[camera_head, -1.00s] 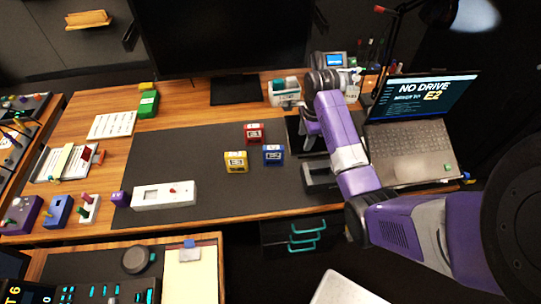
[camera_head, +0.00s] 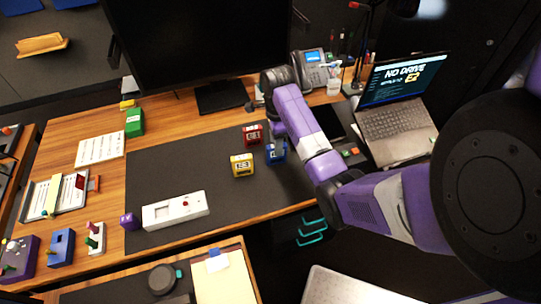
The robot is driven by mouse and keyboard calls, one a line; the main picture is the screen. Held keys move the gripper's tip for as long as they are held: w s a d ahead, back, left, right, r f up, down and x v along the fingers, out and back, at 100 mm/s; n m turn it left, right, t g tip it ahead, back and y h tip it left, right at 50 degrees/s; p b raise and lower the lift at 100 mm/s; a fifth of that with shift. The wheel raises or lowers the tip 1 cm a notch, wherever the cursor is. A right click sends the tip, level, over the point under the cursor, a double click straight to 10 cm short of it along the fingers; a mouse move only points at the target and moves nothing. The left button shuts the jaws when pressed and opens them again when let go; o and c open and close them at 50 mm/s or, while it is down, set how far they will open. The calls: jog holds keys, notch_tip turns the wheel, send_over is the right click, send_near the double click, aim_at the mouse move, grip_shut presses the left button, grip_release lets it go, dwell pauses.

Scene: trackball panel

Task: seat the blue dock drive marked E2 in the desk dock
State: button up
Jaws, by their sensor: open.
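The blue drive (camera_head: 276,152) stands on the dark desk mat, to the right of a yellow drive (camera_head: 242,164) and below a red drive (camera_head: 252,134). Its marking is too small to read. My arm comes in from the right and bends down at the wrist behind the drives. My gripper (camera_head: 273,140) is mostly hidden behind my forearm; its fingertips seem to be at the blue drive, open. Whether they touch it I cannot tell. The desk dock is mostly covered by my arm; a dark part with small buttons (camera_head: 350,153) shows right of the forearm.
The laptop (camera_head: 393,138) at the right reads "NO DRIVE" and "E2". A white box with a red button (camera_head: 175,210) lies on the mat's front. The monitor (camera_head: 205,45), phone (camera_head: 312,68) and spray bottle (camera_head: 333,85) stand behind.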

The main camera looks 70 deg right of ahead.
jog(key=f, duration=0.7)
jog(key=shift+d+f+p, duration=0.15)
jog(key=shift+d+p, duration=0.05)
jog(key=shift+p, duration=0.15)
grip_shut()
